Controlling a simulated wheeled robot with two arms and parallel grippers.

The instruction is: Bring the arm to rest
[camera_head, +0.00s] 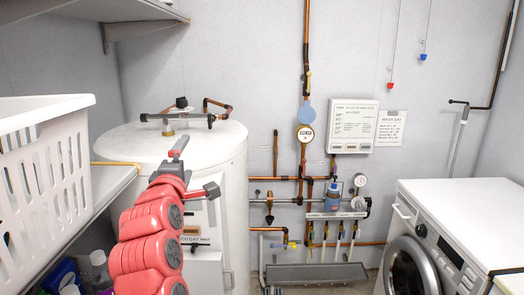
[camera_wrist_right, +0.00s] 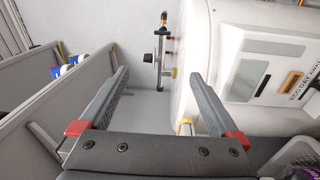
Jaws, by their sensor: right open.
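My right arm, red and ribbed, rises from the bottom in the head view. Its gripper (camera_head: 196,168) is in front of the white cylindrical tank (camera_head: 232,170), with its two grey fingers spread apart. In the right wrist view the gripper (camera_wrist_right: 158,78) is open, and nothing is between its fingers. The tank (camera_wrist_right: 245,35) shows there on the right, close beyond the right finger. I cannot tell whether they touch. My left gripper is not in view.
A white laundry basket (camera_head: 45,180) stands on a shelf (camera_head: 108,188) at the left, with bottles below. Copper pipes, gauges and a wall panel (camera_head: 353,126) are at the back. A washing machine (camera_head: 460,235) stands at the right.

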